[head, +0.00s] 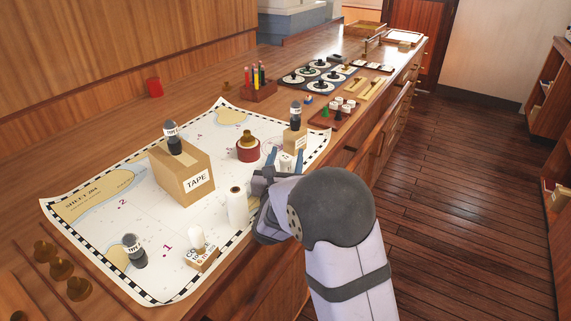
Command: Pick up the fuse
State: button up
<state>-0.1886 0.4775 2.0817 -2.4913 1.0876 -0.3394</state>
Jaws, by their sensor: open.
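Three dark grey capped cylinders with white, partly legible labels could be fuses; I cannot tell which one is meant. One (172,138) stands on the cardboard TAPE box (184,178). One (295,114) stands on a smaller box (295,141) at the chart's right. A small white object (287,163) shows by the fingers; contact is unclear. My arm hides part of this area.
The chart (135,208) also bears a white roll (236,206), a red round base with a brass knob (248,149) and a small box with a white piece (197,240). Trays of small parts (318,73) stand farther back.

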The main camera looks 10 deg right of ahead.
jog(key=shift+x, duration=0.9)
jog(key=c, duration=1.1)
jog(key=shift+r, duration=0.2)
